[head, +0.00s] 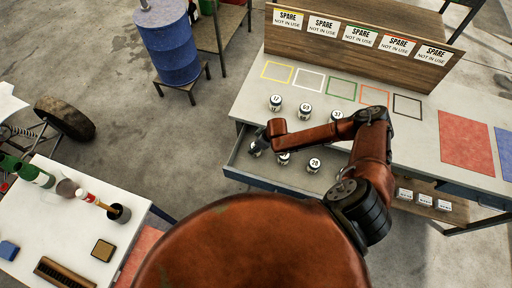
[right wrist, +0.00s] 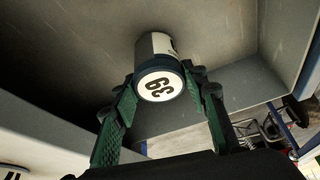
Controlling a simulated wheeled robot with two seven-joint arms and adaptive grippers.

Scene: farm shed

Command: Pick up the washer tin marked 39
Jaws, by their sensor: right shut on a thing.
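The washer tin marked 39 (right wrist: 158,84) is a white tin with a dark lid band and a round white label, seen end-on in the right wrist view. My right gripper (right wrist: 160,92) is shut on it, with a green finger on each side of the lid. In the head view the tin (head: 256,149) is at the left end of the open drawer (head: 235,165), partly hidden by my right gripper (head: 261,141). Whether it touches the drawer floor I cannot tell. My left gripper is not in view.
Two more tins stand in the drawer, one (head: 284,158) partly unreadable and one marked 20 (head: 314,164). Tins 17 (head: 276,103), 69 (head: 305,109) and 37 (head: 337,116) stand on the bench (head: 255,92) behind. Coloured outlined squares lie beyond them.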

